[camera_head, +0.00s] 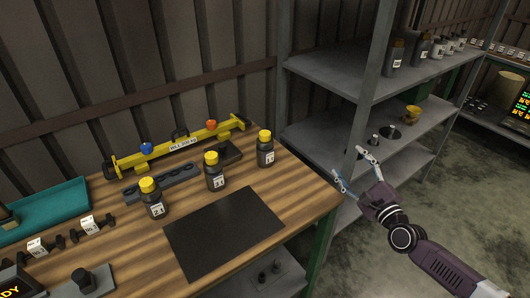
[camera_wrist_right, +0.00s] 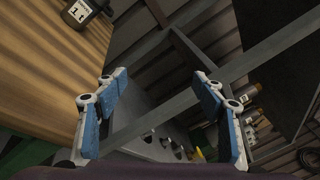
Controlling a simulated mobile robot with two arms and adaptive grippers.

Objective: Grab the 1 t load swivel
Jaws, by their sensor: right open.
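A small metal part (camera_head: 374,139) stands on the middle shelf (camera_head: 330,131), beside a dark disc (camera_head: 390,132) and a yellow funnel-like piece (camera_head: 412,113). My right gripper (camera_head: 353,166) is open and empty, between the workbench's right end and the shelf rack. In the right wrist view its two blue-padded fingers (camera_wrist_right: 160,88) are spread apart with nothing between them. My left gripper is not in view.
The wooden workbench (camera_head: 300,190) carries a yellow lifting beam (camera_head: 180,147), a black mat (camera_head: 224,231), several dark bottles with yellow caps (camera_head: 265,149) and a teal tray (camera_head: 47,211). A rack post (camera_head: 370,80) stands near my right gripper. The upper shelf (camera_head: 340,75) holds dark containers.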

